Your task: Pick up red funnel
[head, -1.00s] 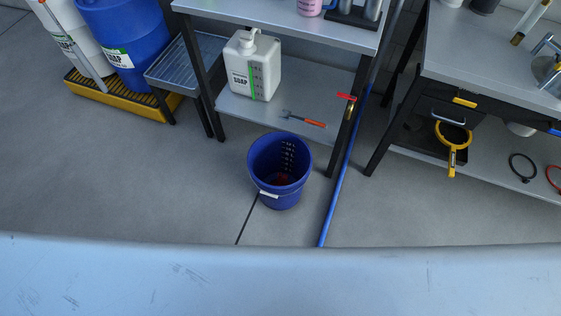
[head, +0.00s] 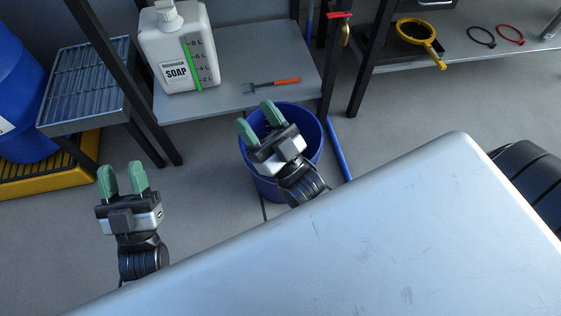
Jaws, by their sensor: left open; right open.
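I do not clearly see a red funnel now. A blue bucket (head: 267,187) stands on the floor in front of the middle shelf. My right gripper (head: 257,118) is open over the bucket's mouth and covers much of its inside, so what lies in it is hidden. My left gripper (head: 122,172) is open and empty above the floor, left of the bucket.
A white soap jug (head: 178,50) and an orange-handled tool (head: 272,86) are on the low shelf (head: 225,103). A metal rack (head: 88,85) stands at left. A blue pole (head: 338,150) is right of the bucket. A yellow ring-shaped tool (head: 420,38) lies on the right shelf.

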